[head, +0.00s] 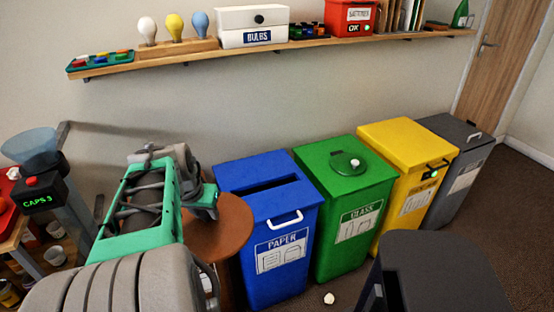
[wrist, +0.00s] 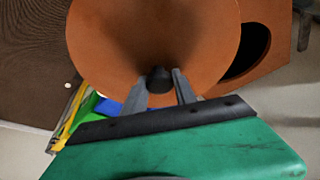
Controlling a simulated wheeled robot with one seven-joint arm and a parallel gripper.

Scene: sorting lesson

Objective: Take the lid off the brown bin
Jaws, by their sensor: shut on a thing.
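The round brown lid (wrist: 110,45) fills the upper middle of the wrist view, with a dark knob (wrist: 159,79) at its centre. My gripper (wrist: 160,84) has its two grey fingers shut on this knob. The brown bin (wrist: 290,30) shows behind the lid at the right, and part of its dark round opening (wrist: 250,52) is uncovered. The lid is off to one side of that opening. In the head view the lid (head: 225,230) is beside the blue bin, partly behind my arm, and it hides most of the brown bin. My fingertips are hidden there.
A blue paper bin (head: 262,245), green glass bin (head: 340,215), yellow bin (head: 405,180) and grey bin (head: 460,165) stand in a row to the right. A small white thing (head: 329,298) lies on the floor. A wall shelf (head: 270,48) runs above.

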